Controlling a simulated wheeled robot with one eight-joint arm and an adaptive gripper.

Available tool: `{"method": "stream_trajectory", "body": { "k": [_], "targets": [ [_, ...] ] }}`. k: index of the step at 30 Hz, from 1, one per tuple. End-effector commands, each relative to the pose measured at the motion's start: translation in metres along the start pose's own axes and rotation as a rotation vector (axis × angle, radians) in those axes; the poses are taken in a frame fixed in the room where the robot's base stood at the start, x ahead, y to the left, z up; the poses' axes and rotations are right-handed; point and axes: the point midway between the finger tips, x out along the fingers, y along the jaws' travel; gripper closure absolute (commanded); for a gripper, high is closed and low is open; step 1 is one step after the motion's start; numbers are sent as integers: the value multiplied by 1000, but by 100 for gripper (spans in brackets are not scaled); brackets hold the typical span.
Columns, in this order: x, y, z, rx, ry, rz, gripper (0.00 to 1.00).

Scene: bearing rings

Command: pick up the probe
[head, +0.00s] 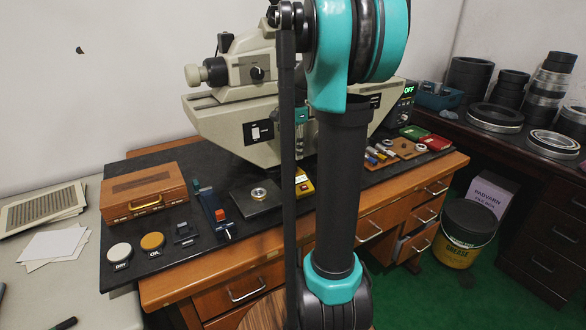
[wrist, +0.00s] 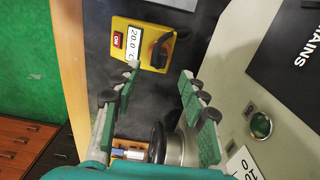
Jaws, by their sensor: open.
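A yellow unit (wrist: 128,28) with a red ON switch and a white 20.0 °C display lies on the dark bench top in the wrist view. A black part (wrist: 158,48) sits on its right side and looks like the probe, though I cannot be sure. The yellow unit also shows in the head view (head: 305,187), partly hidden behind my arm. My gripper (wrist: 160,73) is open, with its green-padded fingers spread below the unit in the wrist view. Nothing is held between the fingertips.
A large beige instrument (head: 235,128) stands close behind the unit. A wooden case (head: 145,192), a dark plate with a ring (head: 257,197) and a blue device (head: 214,210) are to the left. Small parts on a wooden tray (head: 403,149) are to the right.

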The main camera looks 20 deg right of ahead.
Motion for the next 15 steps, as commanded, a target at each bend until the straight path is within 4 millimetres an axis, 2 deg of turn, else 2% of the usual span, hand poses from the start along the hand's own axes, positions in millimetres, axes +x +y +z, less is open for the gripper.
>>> {"method": "stream_trajectory", "body": {
  "k": [5,15],
  "targets": [
    [10,0,2,-1,0,0,57],
    [53,3,7,0,0,0,57]
  ]
}}
